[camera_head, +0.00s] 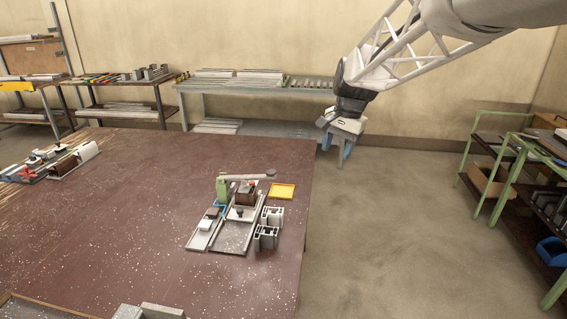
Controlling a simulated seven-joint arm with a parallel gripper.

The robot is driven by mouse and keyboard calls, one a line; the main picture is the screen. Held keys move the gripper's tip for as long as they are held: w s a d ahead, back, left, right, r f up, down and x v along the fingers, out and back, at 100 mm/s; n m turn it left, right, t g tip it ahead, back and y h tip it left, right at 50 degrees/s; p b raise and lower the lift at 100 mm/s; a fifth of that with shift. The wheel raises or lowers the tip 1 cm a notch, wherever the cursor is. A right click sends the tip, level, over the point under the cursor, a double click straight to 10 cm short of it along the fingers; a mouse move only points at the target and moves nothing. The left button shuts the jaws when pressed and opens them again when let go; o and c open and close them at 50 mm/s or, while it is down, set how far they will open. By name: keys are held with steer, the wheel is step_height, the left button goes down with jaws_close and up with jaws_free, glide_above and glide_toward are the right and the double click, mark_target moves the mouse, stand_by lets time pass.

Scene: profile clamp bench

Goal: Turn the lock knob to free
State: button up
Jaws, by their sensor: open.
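A clamp fixture (234,238) stands on the brown bench, right of its middle. It has a green post (222,187), a long grey lever (245,178) ending in a dark ball (271,172), and a brown block (246,196). A small red part (252,183) shows at the block, and a small dark knob (239,211) sits lower on the fixture. I cannot tell which of these is the lock knob, or its setting. My gripper (337,150) points down with its blue fingers apart, empty, beyond the bench's right edge and well clear of the fixture.
Grey profile pieces (268,228) and a yellow tray (282,191) lie right of the fixture. Another fixture (60,160) is at the bench's far left. Grey blocks (148,311) stand at the front. A green-framed cart (505,180) is at right. The bench middle is clear.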

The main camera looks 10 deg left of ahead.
steer(key=w+a+f+m+g, duration=0.1)
steer(key=w+a+f, duration=0.3)
steer(key=w+a, duration=0.5)
steer(key=m+g+y, duration=0.1)
steer(key=m+g, duration=0.1)
steer(key=m, duration=0.1)
glide_toward(252, 182)
steer(key=shift+f, duration=0.45)
steer(key=shift+f, duration=0.1)
steer(key=shift+x, duration=3.85)
steer(key=shift+a, duration=0.1)
steer(key=c, duration=0.9)
